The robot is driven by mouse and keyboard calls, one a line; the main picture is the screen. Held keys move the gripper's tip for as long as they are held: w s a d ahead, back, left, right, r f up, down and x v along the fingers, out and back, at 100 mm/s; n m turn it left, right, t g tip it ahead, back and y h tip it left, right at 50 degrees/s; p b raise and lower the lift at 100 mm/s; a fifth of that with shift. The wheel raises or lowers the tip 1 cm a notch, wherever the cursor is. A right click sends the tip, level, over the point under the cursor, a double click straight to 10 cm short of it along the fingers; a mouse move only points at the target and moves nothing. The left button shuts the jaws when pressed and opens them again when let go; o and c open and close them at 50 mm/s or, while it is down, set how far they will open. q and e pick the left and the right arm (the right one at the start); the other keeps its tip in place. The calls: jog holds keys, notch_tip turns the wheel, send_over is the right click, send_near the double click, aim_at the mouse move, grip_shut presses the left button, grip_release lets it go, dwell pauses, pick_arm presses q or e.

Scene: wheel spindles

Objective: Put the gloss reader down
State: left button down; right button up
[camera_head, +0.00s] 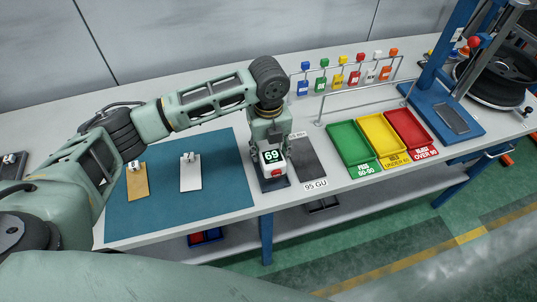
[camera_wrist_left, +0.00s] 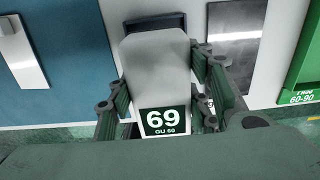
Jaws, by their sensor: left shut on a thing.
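My right gripper is not in view.
A dark tile (camera_head: 306,158) with a 95 GU label lies just right of the reader. Green (camera_head: 349,147), yellow (camera_head: 382,140) and red (camera_head: 409,132) trays stand further right. A tan panel (camera_head: 137,183) and a white panel (camera_head: 190,173) lie on the blue mat (camera_head: 225,196). A low rail is behind.

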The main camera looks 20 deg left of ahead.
aim_at(269, 157)
pick_arm(q)
notch_tip(269, 157, down, 2)
jog(key=shift+f+p, duration=0.2)
jog(key=shift+p, duration=0.25)
jog(key=shift+f, duration=0.45)
jog(key=shift+f, duration=0.1)
jog(key=c, duration=1.3)
grip_release()
jog(key=o, duration=0.4)
